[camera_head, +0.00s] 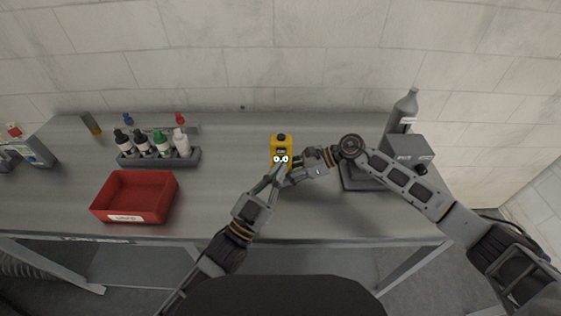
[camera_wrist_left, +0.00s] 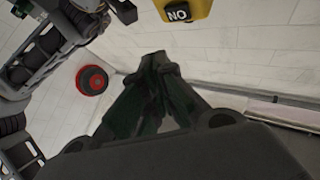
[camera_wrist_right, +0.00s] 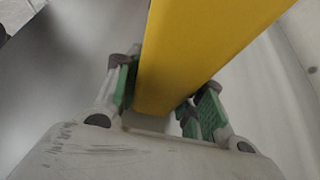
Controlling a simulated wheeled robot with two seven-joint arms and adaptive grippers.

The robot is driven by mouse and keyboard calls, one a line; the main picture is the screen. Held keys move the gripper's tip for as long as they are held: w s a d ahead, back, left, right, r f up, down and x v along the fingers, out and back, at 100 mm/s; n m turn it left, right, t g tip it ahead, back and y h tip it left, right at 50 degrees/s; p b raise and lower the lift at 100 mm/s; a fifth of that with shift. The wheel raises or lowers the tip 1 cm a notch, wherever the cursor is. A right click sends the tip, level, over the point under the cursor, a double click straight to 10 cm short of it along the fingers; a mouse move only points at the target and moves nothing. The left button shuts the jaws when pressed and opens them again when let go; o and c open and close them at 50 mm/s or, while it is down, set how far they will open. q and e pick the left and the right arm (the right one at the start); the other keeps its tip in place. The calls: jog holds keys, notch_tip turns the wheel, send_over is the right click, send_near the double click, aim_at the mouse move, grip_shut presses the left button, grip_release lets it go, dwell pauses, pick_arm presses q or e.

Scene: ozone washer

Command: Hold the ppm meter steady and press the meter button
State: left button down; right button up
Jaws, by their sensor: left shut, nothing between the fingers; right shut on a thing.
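The ppm meter (camera_head: 281,146) is a yellow upright body with a dark knob on top and a lit display on its front. In the right wrist view the yellow body (camera_wrist_right: 195,50) lies between the fingers of my right gripper (camera_wrist_right: 166,82), which is shut on it. In the head view my right gripper (camera_head: 297,174) meets its lower right side. My left gripper (camera_head: 281,168) is shut and empty just in front of the meter. The button is not clearly visible.
A red bin (camera_head: 150,181) and a grey rack (camera_head: 186,157) with several dropper bottles stand at the left of the grey table (camera_head: 230,200). Table between bin and meter is clear.

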pick_arm(q)
jog(key=shift+s, duration=1)
pick_arm(e)
jog(key=o, duration=0.9)
jog(key=shift+c, duration=0.2)
jog(key=shift+d, duration=0.1)
jog(key=shift+v, duration=5.9)
jog(key=shift+r, duration=0.1)
pick_arm(q)
notch_tip(320, 180, up, 9)
jog(key=p, duration=0.9)
jog(key=shift+r, duration=0.15)
pick_arm(e)
notch_tip(320, 180, up, 9)
